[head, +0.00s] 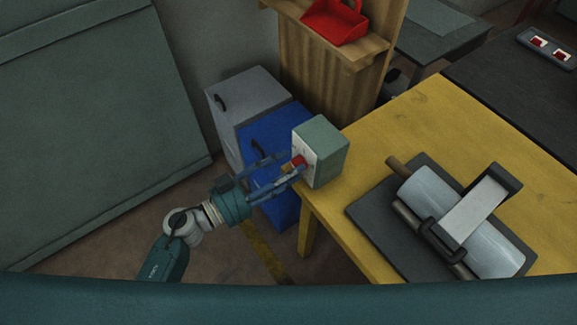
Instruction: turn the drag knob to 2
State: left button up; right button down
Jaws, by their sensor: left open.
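A grey-green box (327,147) with a pale front panel stands at the left corner of the yellow table. A red knob (298,161) sits on its left-facing panel, with a small yellow part beside it. The marks on the panel are too small to read. My left gripper (289,166) reaches in from the left with its fingers open at the knob, one finger above and one below it. I cannot tell whether the fingers touch the knob. My right gripper is not in view.
On the yellow table (400,124), a dark board (375,220) carries a metal roller (440,205). Blue (275,140) and grey (245,95) cabinets stand behind my left gripper. A wooden shelf (335,42) holds a red bin (335,20). A dark table is at right.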

pick_arm(q)
jog(key=shift+w+d, duration=0.1)
jog(key=shift+d, duration=0.05)
jog(key=shift+c, duration=0.2)
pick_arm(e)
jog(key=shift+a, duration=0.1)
pick_arm(q)
jog(key=c, duration=1.1)
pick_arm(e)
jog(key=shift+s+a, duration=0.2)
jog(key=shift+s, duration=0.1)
